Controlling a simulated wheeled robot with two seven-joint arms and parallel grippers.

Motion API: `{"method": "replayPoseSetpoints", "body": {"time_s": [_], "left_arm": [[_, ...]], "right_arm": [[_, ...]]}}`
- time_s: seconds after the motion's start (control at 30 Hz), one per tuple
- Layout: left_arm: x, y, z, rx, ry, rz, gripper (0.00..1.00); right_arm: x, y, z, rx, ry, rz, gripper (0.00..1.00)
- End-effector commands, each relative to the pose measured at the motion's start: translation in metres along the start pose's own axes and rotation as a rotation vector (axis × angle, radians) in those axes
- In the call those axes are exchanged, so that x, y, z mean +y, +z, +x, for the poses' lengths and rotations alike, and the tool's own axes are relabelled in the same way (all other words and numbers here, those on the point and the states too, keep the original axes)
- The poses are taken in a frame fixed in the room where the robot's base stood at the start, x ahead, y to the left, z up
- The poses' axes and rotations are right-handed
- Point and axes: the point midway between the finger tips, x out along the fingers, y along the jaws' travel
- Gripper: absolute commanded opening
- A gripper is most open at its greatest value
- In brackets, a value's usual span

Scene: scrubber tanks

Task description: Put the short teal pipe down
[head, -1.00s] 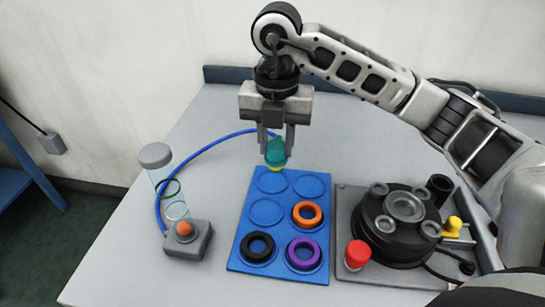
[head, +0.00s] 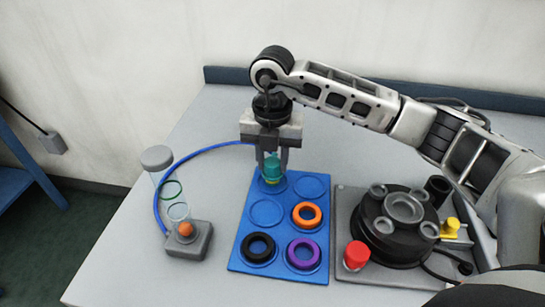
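The short teal pipe (head: 272,168) is upright between the fingers of my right gripper (head: 272,172), in the middle of the head view. The gripper appears shut on it, with a finger on either side. The pipe's yellowish lower end is at the far-left round recess of the blue tray (head: 242,249). I cannot tell whether it touches the tray. The pipe hides most of that recess. My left gripper is out of view.
The tray holds orange (head: 294,220), black (head: 247,250) and purple (head: 291,257) rings. A dark round device (head: 372,245) with a red knob (head: 356,253) stands right. A clear tube (head: 160,179) and grey orange-knobbed box (head: 201,238) stand left, with a blue hose (head: 190,157).

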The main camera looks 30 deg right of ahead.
Motion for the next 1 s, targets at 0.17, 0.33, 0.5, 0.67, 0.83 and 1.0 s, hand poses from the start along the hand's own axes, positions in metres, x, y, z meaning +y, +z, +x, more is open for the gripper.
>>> {"method": "replayPoseSetpoints", "body": {"time_s": [0.17,0.33,0.5,0.67,0.83,1.0], "left_arm": [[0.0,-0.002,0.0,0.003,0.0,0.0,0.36],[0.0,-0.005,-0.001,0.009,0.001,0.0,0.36],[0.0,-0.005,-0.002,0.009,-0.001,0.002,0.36],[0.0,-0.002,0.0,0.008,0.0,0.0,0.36],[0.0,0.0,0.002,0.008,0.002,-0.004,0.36],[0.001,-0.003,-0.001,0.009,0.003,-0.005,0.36]], "right_arm": [[0.0,0.0,0.0,0.0,0.0,0.0,0.53],[0.0,0.0,-0.001,0.0,0.0,0.0,0.53],[0.001,0.001,-0.013,-0.002,0.003,0.0,0.53],[0.001,0.001,-0.045,-0.004,0.005,0.0,0.53],[0.001,0.001,-0.082,-0.004,0.004,-0.001,0.53],[0.0,0.001,-0.112,-0.003,0.001,0.0,0.53]]}}
